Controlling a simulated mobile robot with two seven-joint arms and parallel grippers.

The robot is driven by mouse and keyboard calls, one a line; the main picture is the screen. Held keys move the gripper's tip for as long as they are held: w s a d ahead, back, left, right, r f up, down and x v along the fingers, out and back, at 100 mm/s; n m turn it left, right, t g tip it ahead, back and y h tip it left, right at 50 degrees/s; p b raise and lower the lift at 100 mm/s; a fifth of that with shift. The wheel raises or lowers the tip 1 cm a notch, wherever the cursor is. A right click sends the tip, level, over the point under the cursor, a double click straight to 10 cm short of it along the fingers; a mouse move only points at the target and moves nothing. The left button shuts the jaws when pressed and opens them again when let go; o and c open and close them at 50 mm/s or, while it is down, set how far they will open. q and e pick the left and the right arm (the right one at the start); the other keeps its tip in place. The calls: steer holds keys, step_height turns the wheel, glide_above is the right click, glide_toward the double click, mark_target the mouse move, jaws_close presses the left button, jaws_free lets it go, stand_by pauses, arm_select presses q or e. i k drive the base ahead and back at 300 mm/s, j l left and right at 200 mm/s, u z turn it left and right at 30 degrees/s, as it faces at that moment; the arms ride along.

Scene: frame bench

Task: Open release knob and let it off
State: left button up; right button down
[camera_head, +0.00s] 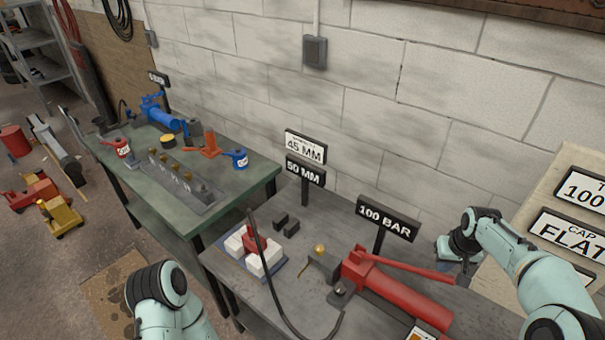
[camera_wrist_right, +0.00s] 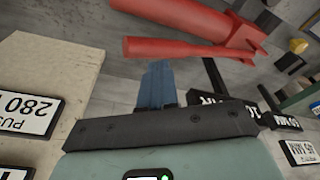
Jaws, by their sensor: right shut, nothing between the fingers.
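The red hand pump (camera_head: 402,292) lies on the near grey bench, with its long red lever (camera_head: 410,265) above the body. A small dark knob-like part (camera_head: 341,289) sits at the pump's left end; I cannot tell for sure that it is the release knob. My right gripper (camera_head: 446,266) is shut and empty, behind the lever's right end and apart from it. In the right wrist view its blue fingers (camera_wrist_right: 158,84) are together, with the red lever (camera_wrist_right: 170,48) beyond them. My left arm shows at the lower left, but its gripper is out of view.
A "100 BAR" sign (camera_head: 388,218) stands behind the pump. A brass-topped block (camera_head: 322,266), a black hose (camera_head: 264,275) and white blocks with a red piece (camera_head: 265,262) are to its left. A sign board (camera_head: 545,195) stands at right. A green bench (camera_head: 150,143) is farther left.

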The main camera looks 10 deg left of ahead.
mark_target(339, 289)
steer(key=k, duration=1)
